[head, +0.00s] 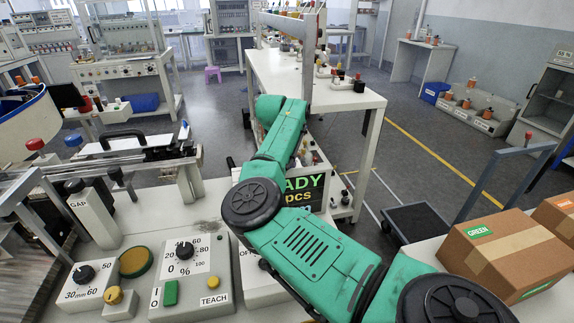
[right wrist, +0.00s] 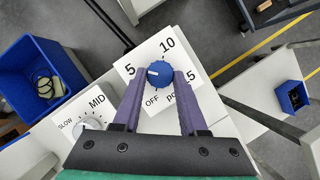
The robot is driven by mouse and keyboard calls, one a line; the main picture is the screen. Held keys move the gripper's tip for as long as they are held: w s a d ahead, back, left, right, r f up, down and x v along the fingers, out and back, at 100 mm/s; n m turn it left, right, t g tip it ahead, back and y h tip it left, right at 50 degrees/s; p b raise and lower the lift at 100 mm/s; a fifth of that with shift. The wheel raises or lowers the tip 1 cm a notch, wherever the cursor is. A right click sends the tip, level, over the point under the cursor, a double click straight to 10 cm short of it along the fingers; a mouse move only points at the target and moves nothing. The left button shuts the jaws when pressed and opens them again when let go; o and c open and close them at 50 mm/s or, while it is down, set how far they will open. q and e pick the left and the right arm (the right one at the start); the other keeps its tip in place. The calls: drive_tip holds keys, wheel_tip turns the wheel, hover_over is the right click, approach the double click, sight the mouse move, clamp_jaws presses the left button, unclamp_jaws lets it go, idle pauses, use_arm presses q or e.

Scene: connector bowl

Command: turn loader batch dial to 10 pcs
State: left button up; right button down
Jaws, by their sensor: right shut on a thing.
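The batch dial is a blue knob (right wrist: 159,73) on a white plate (right wrist: 178,50) marked OFF, 5, 10 and a partly covered 15. A small white mark on the knob's left side appears to face the 5. My right gripper (right wrist: 160,80) is shut on the knob, with one purple finger on each side. In the head view my green right arm crosses the middle and hides the dial and the gripper. My left gripper is in neither view.
A MID/SLOW dial (right wrist: 90,121) sits left of the batch dial. A blue bin (right wrist: 42,78) stands further left. The head view shows a partly covered screen (head: 303,190), a control box with a % dial (head: 185,250) and a cardboard box (head: 508,252) at right.

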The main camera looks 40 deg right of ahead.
drive_tip(key=m+g, duration=0.1)
drive_tip(key=m, duration=0.1)
drive_tip(key=shift+w+r+m, duration=0.1)
drive_tip(key=shift+w+m, duration=0.05)
drive_tip(key=shift+m, duration=0.25)
drive_tip(key=shift+w+m+g+p, duration=0.1)
drive_tip(key=shift+m+g+p, duration=0.45)
drive_tip(key=shift+m, duration=0.85)
drive_tip(key=shift+m+g, duration=0.25)
drive_tip(key=shift+m, duration=0.25)
drive_tip(key=shift+c, duration=2.2)
unclamp_jaws()
drive_tip(key=p+v, duration=0.5)
drive_tip(key=v, duration=0.9)
drive_tip(key=shift+a+r, duration=0.2)
drive_tip(key=shift+a, duration=0.1)
